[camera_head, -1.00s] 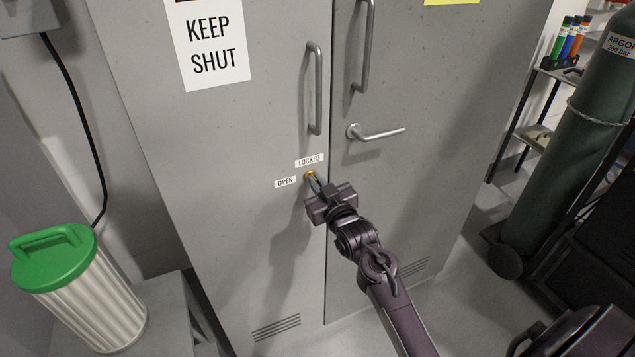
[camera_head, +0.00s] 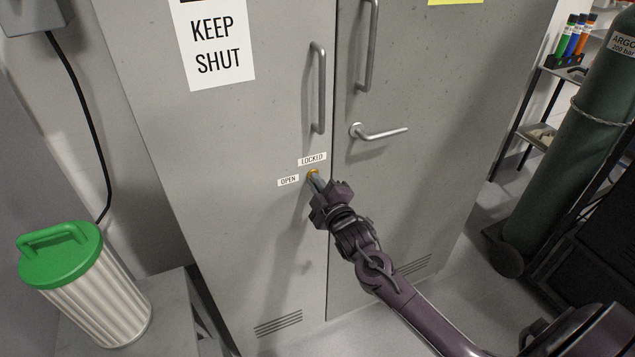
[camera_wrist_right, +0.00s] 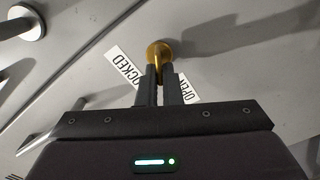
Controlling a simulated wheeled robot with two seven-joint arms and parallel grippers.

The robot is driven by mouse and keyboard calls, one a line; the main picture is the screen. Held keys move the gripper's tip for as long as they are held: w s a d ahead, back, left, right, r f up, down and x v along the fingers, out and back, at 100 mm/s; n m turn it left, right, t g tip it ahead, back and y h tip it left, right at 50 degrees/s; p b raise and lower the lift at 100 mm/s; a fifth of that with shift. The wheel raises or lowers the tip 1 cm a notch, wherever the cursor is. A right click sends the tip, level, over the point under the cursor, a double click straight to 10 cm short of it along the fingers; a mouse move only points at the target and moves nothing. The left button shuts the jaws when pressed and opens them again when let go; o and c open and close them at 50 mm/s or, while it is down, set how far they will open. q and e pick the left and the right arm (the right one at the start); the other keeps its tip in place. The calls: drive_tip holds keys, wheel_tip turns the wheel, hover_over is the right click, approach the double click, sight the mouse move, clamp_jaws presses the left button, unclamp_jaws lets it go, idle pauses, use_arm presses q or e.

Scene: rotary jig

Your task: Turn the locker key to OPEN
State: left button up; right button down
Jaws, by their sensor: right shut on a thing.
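The grey locker (camera_head: 240,150) fills the middle of the head view. Its brass lock (camera_head: 313,174) is on the left door, with a LOCKED label (camera_head: 312,159) just above and an OPEN label (camera_head: 288,181) to the left. My right gripper (camera_head: 319,184) is at the lock. In the right wrist view its fingers (camera_wrist_right: 160,90) are shut on the key (camera_wrist_right: 158,66), whose brass bow end shows between the fingertips in front of the round brass lock (camera_wrist_right: 158,50). The key's exact angle is hard to read. My left gripper is not in view.
A lever handle (camera_head: 377,132) and two bar handles sit above the lock. A bin with a green lid (camera_head: 60,255) stands on a grey stand at left. A green argon cylinder (camera_head: 570,160) stands at right.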

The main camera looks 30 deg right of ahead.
drive_tip(key=n, duration=0.5)
drive_tip(key=shift+a+f+n, duration=0.1)
drive_tip(key=shift+f+n, duration=0.15)
drive_tip(key=shift+n, duration=0.05)
idle(0.4)
drive_tip(key=c, duration=1.6)
unclamp_jaws()
drive_tip(key=s+b, duration=0.1)
drive_tip(key=s, duration=0.6)
drive_tip(key=shift+s+a, duration=0.2)
drive_tip(key=shift+s, duration=0.2)
